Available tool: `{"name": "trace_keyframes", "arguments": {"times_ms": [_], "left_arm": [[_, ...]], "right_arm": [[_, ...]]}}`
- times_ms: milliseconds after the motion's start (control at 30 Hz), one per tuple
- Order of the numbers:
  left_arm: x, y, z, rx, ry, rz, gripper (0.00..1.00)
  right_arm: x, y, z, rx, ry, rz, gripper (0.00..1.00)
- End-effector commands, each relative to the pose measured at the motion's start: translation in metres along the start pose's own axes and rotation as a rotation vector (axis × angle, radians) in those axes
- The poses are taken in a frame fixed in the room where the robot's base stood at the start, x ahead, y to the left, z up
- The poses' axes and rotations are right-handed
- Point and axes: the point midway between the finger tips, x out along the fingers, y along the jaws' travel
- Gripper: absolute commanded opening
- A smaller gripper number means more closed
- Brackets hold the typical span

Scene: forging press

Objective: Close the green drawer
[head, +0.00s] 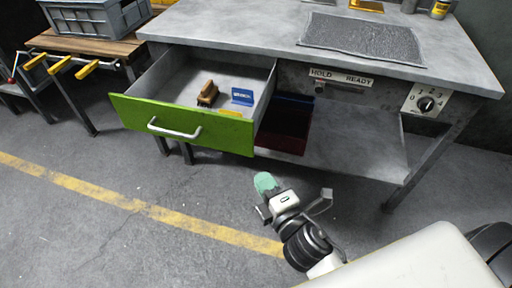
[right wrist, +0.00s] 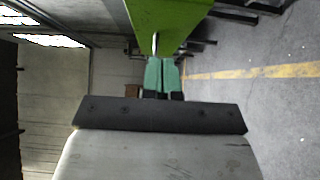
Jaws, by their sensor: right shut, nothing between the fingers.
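The green drawer (head: 182,126) is pulled out from the left side of the grey workbench. Its green front carries a silver bar handle (head: 174,128). Inside it lie a wooden brush (head: 207,94), a blue item (head: 242,96) and a small yellow item (head: 230,113). My right gripper (head: 265,183) is shut and empty, with green fingertips, below and to the right of the drawer front, apart from it in the head view. In the right wrist view the shut fingertips (right wrist: 161,73) point toward the green front (right wrist: 170,18). My left gripper is not in view.
The workbench top (head: 270,30) holds a dark mat (head: 362,37). A dark red bin (head: 284,128) stands on the lower shelf beside the drawer. A rotary switch (head: 426,103) is at the right. Yellow-handled tools (head: 60,66) stick out at the left. The floor in front is clear.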

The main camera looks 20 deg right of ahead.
Motion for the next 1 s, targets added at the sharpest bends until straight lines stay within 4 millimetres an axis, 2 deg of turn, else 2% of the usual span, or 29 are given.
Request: {"name": "trace_keyframes", "arguments": {"times_ms": [400,500,700,1000], "left_arm": [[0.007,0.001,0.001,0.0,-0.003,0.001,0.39],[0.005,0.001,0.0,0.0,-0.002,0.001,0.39],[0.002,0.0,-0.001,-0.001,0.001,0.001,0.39],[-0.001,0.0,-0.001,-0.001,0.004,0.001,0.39]], "right_arm": [[0.076,0.0,0.0,0.0,0.0,0.001,0.0],[0.087,0.0,0.013,-0.003,0.0,0.0,0.0],[0.1,-0.001,0.026,0.0,0.001,-0.002,0.0],[0.102,-0.001,0.028,0.002,0.001,-0.002,0.0]]}}
